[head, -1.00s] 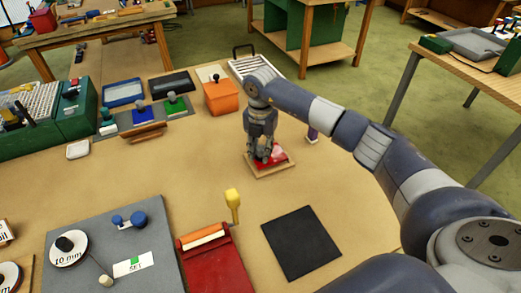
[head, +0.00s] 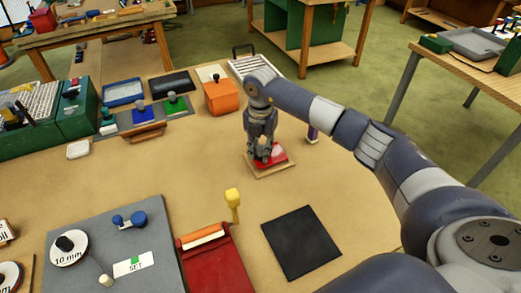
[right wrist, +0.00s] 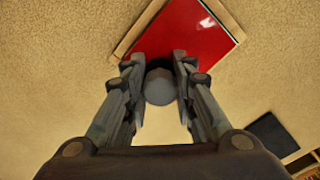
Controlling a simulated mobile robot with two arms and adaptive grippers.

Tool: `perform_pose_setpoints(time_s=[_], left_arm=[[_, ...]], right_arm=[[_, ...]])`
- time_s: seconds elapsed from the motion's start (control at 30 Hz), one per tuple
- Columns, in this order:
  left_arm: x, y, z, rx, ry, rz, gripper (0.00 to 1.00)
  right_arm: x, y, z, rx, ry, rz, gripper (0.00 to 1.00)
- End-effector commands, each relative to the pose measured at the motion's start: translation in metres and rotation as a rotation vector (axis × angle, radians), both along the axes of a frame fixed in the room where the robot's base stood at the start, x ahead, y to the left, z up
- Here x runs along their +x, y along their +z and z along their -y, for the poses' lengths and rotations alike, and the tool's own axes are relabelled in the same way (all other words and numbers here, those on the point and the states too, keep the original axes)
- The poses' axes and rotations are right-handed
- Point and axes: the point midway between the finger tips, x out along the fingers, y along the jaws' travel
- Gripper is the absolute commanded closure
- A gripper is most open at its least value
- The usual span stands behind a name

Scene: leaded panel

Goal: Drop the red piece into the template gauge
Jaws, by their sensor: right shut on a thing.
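The red piece (head: 280,156) is a flat red plate at the far middle of the table. It shows larger in the right wrist view (right wrist: 185,30), with a round grey knob (right wrist: 160,88) in front of it. The template gauge (head: 269,173) is a light wooden frame whose edge shows around the red piece; I cannot tell whether the piece lies fully down inside it. My right gripper (head: 262,160) points down over them. In the right wrist view its fingers (right wrist: 158,85) are closed on both sides of the grey knob. My left gripper is out of view.
An orange box (head: 220,97) stands behind and left of the gauge, and a purple item (head: 312,133) stands to its right. A black mat (head: 300,242) and a red tray with a yellow handle (head: 214,265) lie nearer. The tabletop left of the gauge is clear.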

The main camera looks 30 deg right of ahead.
Motion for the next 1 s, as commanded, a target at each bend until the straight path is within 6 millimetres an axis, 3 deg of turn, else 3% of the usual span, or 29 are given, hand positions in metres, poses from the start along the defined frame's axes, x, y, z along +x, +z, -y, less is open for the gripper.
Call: perform_pose_setpoints(time_s=[0.83, 0.87, 0.9, 0.93, 1.0], left_arm=[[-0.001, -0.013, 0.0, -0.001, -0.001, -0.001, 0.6], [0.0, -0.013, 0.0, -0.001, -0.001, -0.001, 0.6], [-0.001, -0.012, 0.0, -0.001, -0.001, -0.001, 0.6], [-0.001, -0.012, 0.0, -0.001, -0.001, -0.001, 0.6], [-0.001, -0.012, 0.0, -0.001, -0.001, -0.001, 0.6]], right_arm=[[0.0, -0.02, 0.0, 0.0, 0.0, 0.0, 0.97], [0.0, -0.019, 0.0, 0.001, 0.0, 0.001, 0.71], [0.0, -0.018, 0.0, 0.001, 0.0, 0.001, 0.62], [0.0, -0.018, 0.0, 0.001, 0.0, 0.001, 0.55], [0.0, -0.018, 0.0, 0.001, 0.0, 0.001, 0.52]])
